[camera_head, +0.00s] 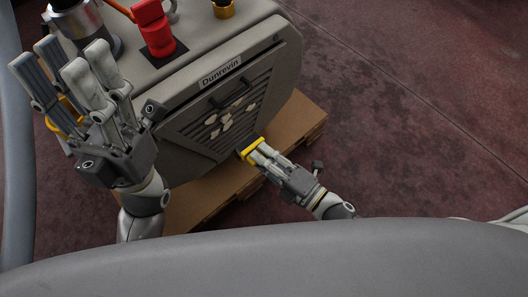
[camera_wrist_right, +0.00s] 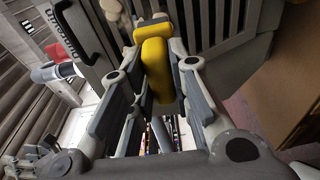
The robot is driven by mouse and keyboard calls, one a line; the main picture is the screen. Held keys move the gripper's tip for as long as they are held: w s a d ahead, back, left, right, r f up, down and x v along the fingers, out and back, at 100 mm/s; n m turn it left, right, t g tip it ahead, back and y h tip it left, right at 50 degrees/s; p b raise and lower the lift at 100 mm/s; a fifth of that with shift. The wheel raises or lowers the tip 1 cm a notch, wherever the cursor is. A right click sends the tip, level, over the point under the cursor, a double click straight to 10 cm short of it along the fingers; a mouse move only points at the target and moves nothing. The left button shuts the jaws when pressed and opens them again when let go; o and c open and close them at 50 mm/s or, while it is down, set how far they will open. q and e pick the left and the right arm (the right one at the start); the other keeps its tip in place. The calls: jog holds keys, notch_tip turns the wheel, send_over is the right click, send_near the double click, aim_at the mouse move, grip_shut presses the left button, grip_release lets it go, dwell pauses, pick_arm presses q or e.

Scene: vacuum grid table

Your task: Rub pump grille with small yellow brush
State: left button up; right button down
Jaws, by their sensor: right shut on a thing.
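The pump housing (camera_head: 215,60) carries a dark slatted grille (camera_head: 212,122) with several pale patches on it and a black handle above. My right gripper (camera_head: 257,157) is shut on the small yellow brush (camera_head: 252,148), low at the grille's right edge. In the right wrist view the yellow brush (camera_wrist_right: 157,68) stands between the fingers, in front of the grille (camera_wrist_right: 212,22). Its bristles are mostly hidden, so I cannot tell whether they touch the slats. My left gripper (camera_head: 66,68) is open and empty, raised at the left beside the housing.
On top of the housing stand a red valve-like part (camera_head: 155,28), a silver cylinder (camera_head: 75,22) and a yellow-and-black fitting (camera_head: 222,9). A yellow part (camera_head: 65,115) shows behind my left gripper. The housing rests on a brown pallet (camera_head: 305,120). The floor at right is clear.

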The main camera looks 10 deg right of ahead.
aim_at(256, 149)
jog(key=shift+w+d+x, duration=0.1)
jog(key=shift+x, duration=1.3)
jog(key=shift+w+d+x, duration=0.1)
jog(key=shift+x, duration=1.3)
jog(key=shift+x, duration=1)
jog(key=shift+w+d+r, duration=0.1)
jog(key=shift+w+r, duration=0.05)
